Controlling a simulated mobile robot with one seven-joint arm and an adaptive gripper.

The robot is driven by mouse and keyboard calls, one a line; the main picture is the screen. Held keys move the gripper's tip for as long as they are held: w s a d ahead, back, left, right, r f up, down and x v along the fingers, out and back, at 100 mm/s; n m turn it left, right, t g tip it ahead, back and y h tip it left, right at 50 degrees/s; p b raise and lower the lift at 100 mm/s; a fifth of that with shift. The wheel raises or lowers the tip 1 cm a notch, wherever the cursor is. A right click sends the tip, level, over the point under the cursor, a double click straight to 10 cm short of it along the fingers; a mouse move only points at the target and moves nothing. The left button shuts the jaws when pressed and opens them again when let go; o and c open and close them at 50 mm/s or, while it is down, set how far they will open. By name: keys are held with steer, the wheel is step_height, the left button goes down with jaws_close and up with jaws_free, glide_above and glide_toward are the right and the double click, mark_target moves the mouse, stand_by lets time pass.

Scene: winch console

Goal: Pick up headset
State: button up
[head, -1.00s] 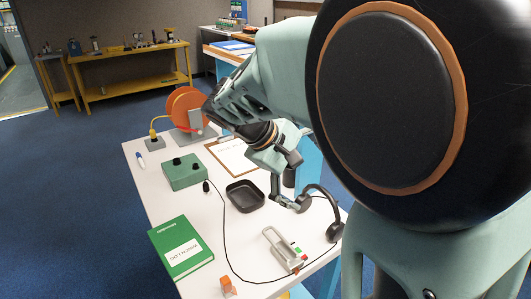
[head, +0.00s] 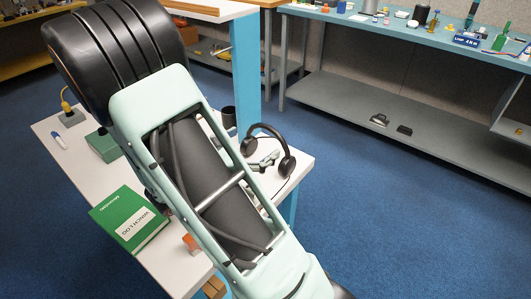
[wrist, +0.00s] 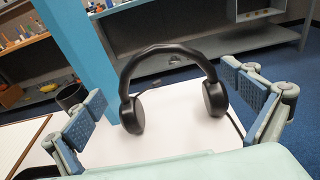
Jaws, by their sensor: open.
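The black headset (wrist: 170,49) stands upright on the white table, band on top and ear cups low, in the middle of the wrist view. It also shows near the table's right corner in the head view (head: 270,127). My gripper (wrist: 163,85) is open, its blue-padded fingers spread left and right of the headset. The headset lies between and beyond the fingertips, and I see no contact. In the head view my arm hides most of the gripper; only a small part shows beside the headset.
The white table (head: 52,127) also holds a green book (head: 130,220), a green box (head: 104,146), an orange block (head: 191,244) and a dark cup (head: 229,116). A blue post (wrist: 85,40) rises behind the headset in the wrist view. Blue floor is open to the right.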

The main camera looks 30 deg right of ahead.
mark_target(266, 126)
steer(key=b+x, duration=0.1)
steer(key=x, duration=0.4)
steer(key=shift+w+d+f, duration=0.1)
steer(key=shift+d, duration=0.25)
steer(key=c, duration=1.4)
steer(key=shift+o, duration=0.2)
step_height(266, 126, up, 3)
steer(key=shift+r+p, duration=0.15)
steer(key=shift+p, duration=0.5)
steer(key=w+a+r+p, duration=0.1)
steer(key=a+r+p, duration=0.2)
steer(key=a+r, duration=0.6)
steer(key=a, duration=0.5)
steer(key=shift+w+r, duration=0.2)
steer(key=shift+r, duration=0.2)
